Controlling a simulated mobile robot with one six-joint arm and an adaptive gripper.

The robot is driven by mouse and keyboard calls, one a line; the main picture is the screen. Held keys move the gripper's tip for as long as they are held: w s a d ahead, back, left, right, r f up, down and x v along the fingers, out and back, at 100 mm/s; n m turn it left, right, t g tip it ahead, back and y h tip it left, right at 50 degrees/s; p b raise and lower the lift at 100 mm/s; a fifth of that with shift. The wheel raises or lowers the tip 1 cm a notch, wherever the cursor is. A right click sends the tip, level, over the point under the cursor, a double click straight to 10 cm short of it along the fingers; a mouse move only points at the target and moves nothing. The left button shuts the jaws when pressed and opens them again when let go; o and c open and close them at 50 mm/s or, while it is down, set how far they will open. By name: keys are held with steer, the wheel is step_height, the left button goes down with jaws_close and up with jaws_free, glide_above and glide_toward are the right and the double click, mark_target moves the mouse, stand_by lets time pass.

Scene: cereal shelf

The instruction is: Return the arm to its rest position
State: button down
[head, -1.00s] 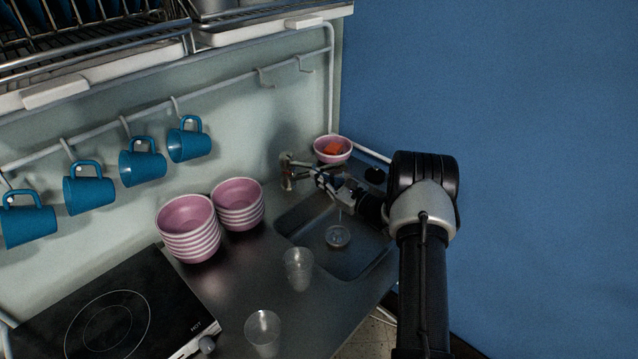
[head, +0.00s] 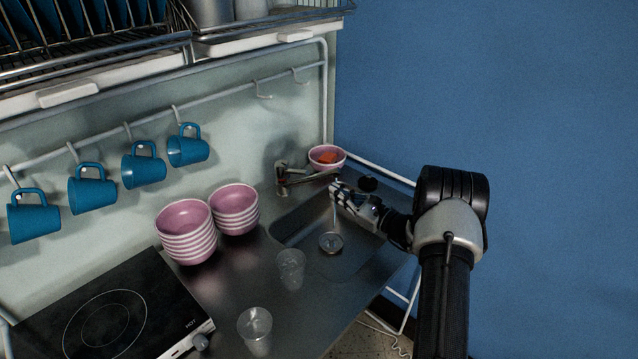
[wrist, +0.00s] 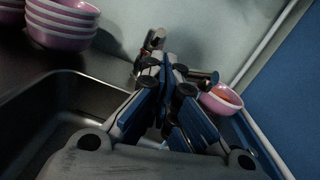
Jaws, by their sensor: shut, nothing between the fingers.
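My gripper (head: 337,188) is shut and empty. It hangs above the right part of the sink (head: 300,222), in front of the tap (head: 283,180), with my arm reaching in from the right. In the wrist view my gripper (wrist: 168,62) points toward the tap and the back wall, its fingers together. A pink bowl with something orange in it (head: 327,165) stands at the back right corner of the counter, behind the gripper and apart from it. The bowl also shows to the right of the fingers in the wrist view (wrist: 221,104).
Two stacks of pink striped bowls (head: 188,240) stand left of the sink. Two clear glasses (head: 255,325) stand on the front counter, near a black hob (head: 115,315). Blue mugs (head: 143,165) hang from a wall rail. A dish rack is above. Open room lies right, before the blue wall.

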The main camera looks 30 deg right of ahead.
steer(key=s+a+r+n+g+y, duration=0.1)
steer(key=a+r+n+g+y, duration=0.2)
steer(key=a, duration=0.4)
steer(key=s+a+r+n+g+y, duration=0.1)
steer(key=a+r+n+g, duration=0.1)
steer(key=a+r+n, duration=0.3)
steer(key=s+a+r+n+g+h, duration=0.1)
steer(key=s+a+r+n+g, duration=0.25)
steer(key=s+a, duration=0.4)
steer(key=s+a+r+n+g, duration=0.35)
steer(key=s+a, duration=0.25)
steer(key=a, duration=0.2)
steer(key=s+a+r+n+g+h, duration=0.1)
steer(key=s+a+n+h, duration=0.2)
steer(key=s, duration=0.4)
steer(key=s+n+g+h, duration=0.2)
steer(key=s+n, duration=0.2)
steer(key=s, duration=0.3)
steer(key=s+d+n+t+h, duration=0.2)
steer(key=s+d+n+h, duration=0.3)
steer(key=s, duration=0.5)
steer(key=shift+s+d+n+t+h, duration=0.3)
steer(key=shift+d+n, duration=0.15)
steer(key=shift+n, duration=0.55)
steer(key=c, duration=2.3)
jaws_free()
steer(key=shift+f, duration=0.1)
